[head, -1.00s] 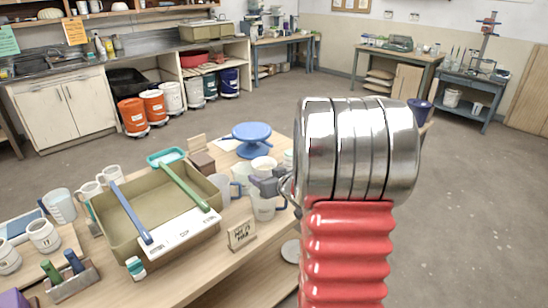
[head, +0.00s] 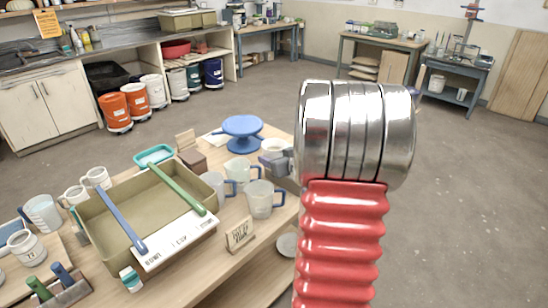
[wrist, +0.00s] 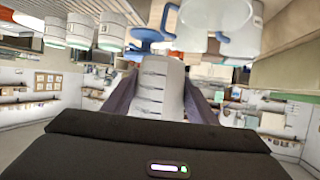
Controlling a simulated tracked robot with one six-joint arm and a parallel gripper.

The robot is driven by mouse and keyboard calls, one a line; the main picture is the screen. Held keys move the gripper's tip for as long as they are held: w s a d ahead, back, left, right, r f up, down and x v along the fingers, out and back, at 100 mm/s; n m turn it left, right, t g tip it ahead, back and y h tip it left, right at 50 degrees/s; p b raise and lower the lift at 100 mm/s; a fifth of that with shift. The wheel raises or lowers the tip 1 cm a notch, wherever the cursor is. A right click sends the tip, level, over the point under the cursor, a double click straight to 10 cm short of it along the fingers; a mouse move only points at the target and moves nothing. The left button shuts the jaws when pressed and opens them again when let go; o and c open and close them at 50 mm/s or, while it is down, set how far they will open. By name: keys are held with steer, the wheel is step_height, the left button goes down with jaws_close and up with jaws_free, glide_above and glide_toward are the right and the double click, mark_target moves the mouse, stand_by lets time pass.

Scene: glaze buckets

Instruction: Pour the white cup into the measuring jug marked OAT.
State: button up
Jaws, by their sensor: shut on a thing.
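My gripper (head: 278,166) is shut on the white cup (head: 272,147), which sits behind and above the jugs and looks roughly upright. In the wrist view a pale ridged body, which I take for the cup (wrist: 160,88), stands between the two dark fingers. Clear measuring jugs with blue handles stand on the table: a front one (head: 259,200), one behind it (head: 238,171), and one by the tray (head: 213,184). I cannot read their marks, so I cannot tell which says OAT. My arm hides what lies to the right of the cup.
An olive tray (head: 92,215) with a blue and a green bar across it lies left of the jugs. A small card (head: 239,235) stands in front of them. A blue turntable (head: 242,128) stands behind. White mugs (head: 97,178) are at the left.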

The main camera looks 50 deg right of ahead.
steer(key=shift+f, duration=0.15)
steer(key=shift+f, duration=1.9)
steer(key=shift+d+r+n+h, duration=0.4)
steer(key=shift+n+h, duration=0.1)
steer(key=shift+n, duration=0.1)
steer(key=shift+s+d+r+n+h, duration=0.1)
steer(key=shift+d+n+h, duration=0.2)
steer(key=shift+n, duration=0.25)
steer(key=shift+s+d+r+n+h, duration=0.1)
steer(key=shift+d+n+h, duration=0.05)
steer(key=shift+n+h, duration=0.35)
steer(key=shift+d+f+n+h, duration=0.2)
steer(key=shift+f+n+h, duration=0.2)
steer(key=shift+f+n, duration=0.3)
